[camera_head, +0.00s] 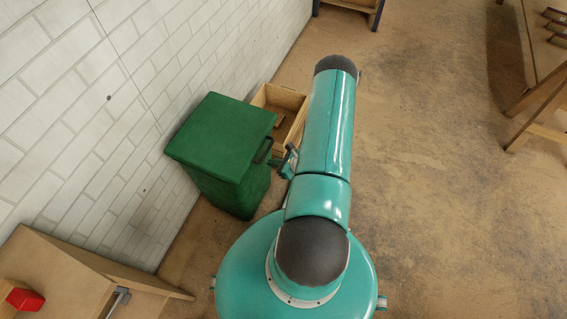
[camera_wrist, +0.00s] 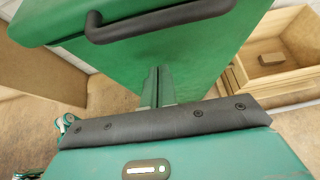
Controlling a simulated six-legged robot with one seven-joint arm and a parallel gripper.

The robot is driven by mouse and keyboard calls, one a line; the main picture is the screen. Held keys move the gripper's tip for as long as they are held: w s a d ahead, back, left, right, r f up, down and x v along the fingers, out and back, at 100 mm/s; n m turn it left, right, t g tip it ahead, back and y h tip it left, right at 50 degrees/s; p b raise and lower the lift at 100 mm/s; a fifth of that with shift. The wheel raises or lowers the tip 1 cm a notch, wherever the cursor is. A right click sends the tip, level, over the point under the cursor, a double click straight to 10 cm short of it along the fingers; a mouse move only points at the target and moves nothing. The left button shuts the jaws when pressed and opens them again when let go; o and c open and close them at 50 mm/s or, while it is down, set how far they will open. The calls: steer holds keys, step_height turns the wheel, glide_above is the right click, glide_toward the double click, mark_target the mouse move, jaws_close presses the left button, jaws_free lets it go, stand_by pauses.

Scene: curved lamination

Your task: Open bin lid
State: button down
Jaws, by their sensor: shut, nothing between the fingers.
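A green bin (camera_head: 232,192) stands against the white wall, left of my arm. Its flat green lid (camera_head: 222,135) lies closed on top. A black bar handle (camera_head: 263,150) is on the lid's edge facing my gripper. In the wrist view, the handle (camera_wrist: 160,24) crosses the top, with the bin's green side (camera_wrist: 205,65) below it. My gripper (camera_wrist: 158,72) is shut and empty, its fingers pointing at the bin side just below the handle. In the head view, my gripper (camera_head: 277,161) is close to the handle; whether it touches the bin is unclear.
An open wooden box (camera_head: 287,100) stands behind the bin, near my arm; its inside (camera_wrist: 275,58) shows in the wrist view. A wooden cabinet (camera_head: 60,275) with a red block (camera_head: 24,299) is at lower left.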

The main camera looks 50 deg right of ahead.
steer(key=shift+w+r, duration=0.2)
steer(key=shift+r, duration=0.8)
steer(key=shift+w+r, duration=0.15)
steer(key=shift+r, duration=0.85)
steer(key=shift+r, duration=0.1)
